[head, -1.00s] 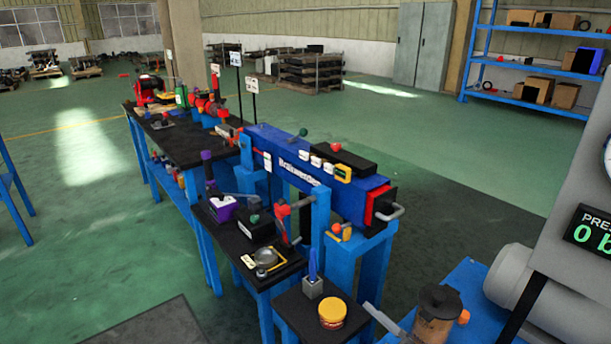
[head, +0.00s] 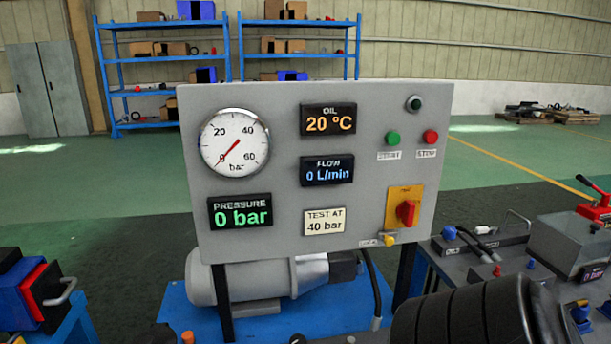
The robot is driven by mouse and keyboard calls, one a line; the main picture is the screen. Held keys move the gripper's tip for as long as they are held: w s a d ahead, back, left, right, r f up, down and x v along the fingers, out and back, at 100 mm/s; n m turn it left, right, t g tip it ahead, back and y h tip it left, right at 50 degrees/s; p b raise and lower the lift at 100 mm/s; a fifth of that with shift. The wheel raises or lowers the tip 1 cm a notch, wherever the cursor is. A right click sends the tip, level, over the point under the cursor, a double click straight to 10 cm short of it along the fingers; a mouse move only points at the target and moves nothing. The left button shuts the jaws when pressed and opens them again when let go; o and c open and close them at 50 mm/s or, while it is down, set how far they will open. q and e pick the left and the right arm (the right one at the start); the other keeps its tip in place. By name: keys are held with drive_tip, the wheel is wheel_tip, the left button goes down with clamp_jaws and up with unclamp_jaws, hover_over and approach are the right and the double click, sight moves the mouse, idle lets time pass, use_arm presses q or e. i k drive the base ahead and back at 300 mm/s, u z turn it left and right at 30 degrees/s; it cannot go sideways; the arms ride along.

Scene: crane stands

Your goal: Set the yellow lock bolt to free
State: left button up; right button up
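The yellow lock bolt (head: 389,240) is a small knob at the lower right edge of the grey control panel (head: 280,225) in the head view. It sits just below the orange-yellow plate (head: 396,195) that carries a red rotary switch (head: 407,212). A small pale label (head: 368,242) is to the left of the bolt; its text is too small to read surely. I cannot tell the bolt's exact position.
A green button (head: 393,137) and a red button (head: 430,137) sit above the switch. A gauge (head: 234,143) is at left.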

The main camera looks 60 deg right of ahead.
sight(388, 235)
drive_tip(key=z, duration=2)
